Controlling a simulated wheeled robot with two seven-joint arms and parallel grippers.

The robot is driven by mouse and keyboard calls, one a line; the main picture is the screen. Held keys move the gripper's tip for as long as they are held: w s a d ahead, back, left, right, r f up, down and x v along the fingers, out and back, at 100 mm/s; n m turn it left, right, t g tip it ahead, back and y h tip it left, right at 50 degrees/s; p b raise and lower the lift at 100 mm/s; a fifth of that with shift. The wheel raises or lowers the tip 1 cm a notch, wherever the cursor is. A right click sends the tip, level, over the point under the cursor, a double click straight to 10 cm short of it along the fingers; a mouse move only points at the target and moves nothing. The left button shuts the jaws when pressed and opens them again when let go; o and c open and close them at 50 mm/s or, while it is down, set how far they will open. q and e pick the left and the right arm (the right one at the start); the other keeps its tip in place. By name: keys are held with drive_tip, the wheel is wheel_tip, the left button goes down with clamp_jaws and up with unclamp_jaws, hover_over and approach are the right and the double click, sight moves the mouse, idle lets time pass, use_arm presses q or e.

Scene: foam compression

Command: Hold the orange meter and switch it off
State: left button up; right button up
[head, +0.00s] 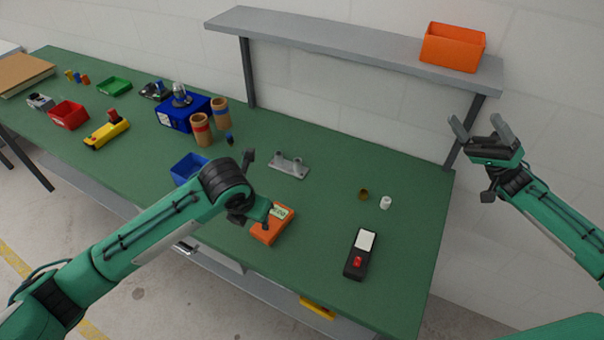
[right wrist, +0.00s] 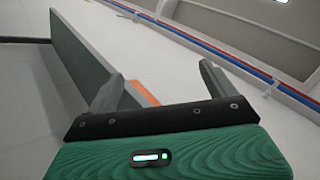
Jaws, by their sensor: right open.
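The orange meter (head: 272,230) lies on the green table near its front edge, with a pale display showing dark digits at its upper end. My left gripper (head: 266,214) is over the left side of the meter's upper end, hiding part of it. Its fingers are too hidden to tell whether they grip it. The meter's switch cannot be made out. My right gripper (head: 478,130) is raised at the right, by the shelf end, away from the meter. It is open and empty; its spread fingers also show in the right wrist view (right wrist: 160,90).
A black device with a red button (head: 355,262) lies right of the meter. The grey shelf (head: 340,45) bears an orange bin (head: 452,47). The right table corner is clear.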

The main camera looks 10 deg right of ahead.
drive_tip(key=s+a+r+n+g+y, duration=0.1)
drive_tip(key=s+a+r+n+g, duration=0.15)
drive_tip(key=a+n+g, duration=0.4)
drive_tip(key=s+a+r+n+g+y, duration=0.1)
drive_tip(key=s+a+r+n+g, duration=0.15)
drive_tip(key=g, duration=0.75)
drive_tip(key=a+f+n+g+h, duration=0.2)
drive_tip(key=a+f+n+h, duration=0.35)
drive_tip(key=a+f, duration=0.4)
drive_tip(key=a+f+n+g+h, duration=0.35)
drive_tip(key=a+f+h, duration=0.3)
drive_tip(key=a, duration=0.55)
drive_tip(key=n+t+h, duration=0.8)
drive_tip(key=t+h, duration=0.2)
drive_tip(key=h, duration=0.3)
hover_over(281, 210)
wheel_tip(281, 210, down, 7)
wheel_tip(281, 210, down, 13)
drive_tip(key=shift+w+f, duration=0.1)
drive_tip(key=shift+f, duration=0.1)
drive_tip(key=shift+c, duration=0.2)
